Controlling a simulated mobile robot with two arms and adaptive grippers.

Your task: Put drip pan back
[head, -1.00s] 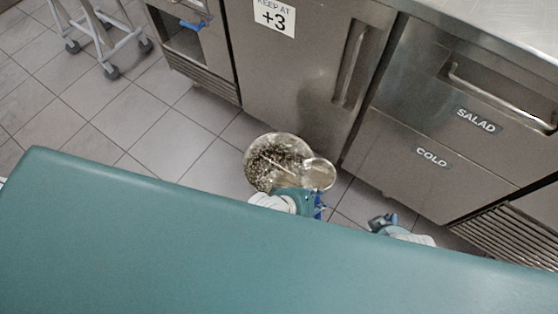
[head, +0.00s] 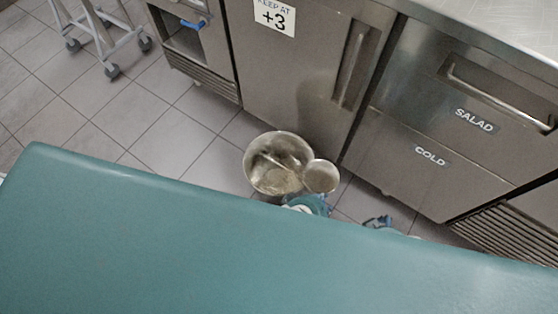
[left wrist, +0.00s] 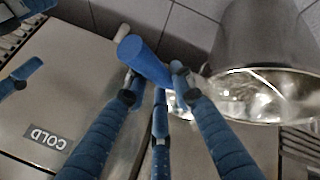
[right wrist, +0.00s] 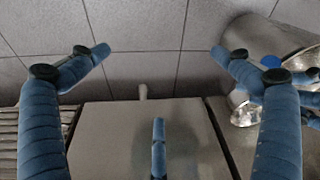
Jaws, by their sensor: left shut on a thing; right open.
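No thing is labelled drip pan. A small round metal pan (head: 321,176) touches or overlaps the right rim of a large round metal bucket (head: 262,186) on the floor; I cannot tell if it is apart from it. My left gripper (head: 309,202) is shut on a blue handle (left wrist: 143,58), which seems to belong to the small pan. The left wrist view shows shiny metal (left wrist: 265,100) right of the fingers, by the bucket's side (left wrist: 265,40). My right gripper (head: 379,221) is open and empty; its spread fingers show in the right wrist view (right wrist: 162,52).
Steel fridge doors (head: 290,70) and COLD and SALAD drawers (head: 430,165) stand behind. An open recess at left holds a blue handle (head: 194,23). A wheeled trolley (head: 105,35) stands at upper left. Tiled floor (head: 150,130) is free. A teal surface (head: 200,250) hides most of both arms.

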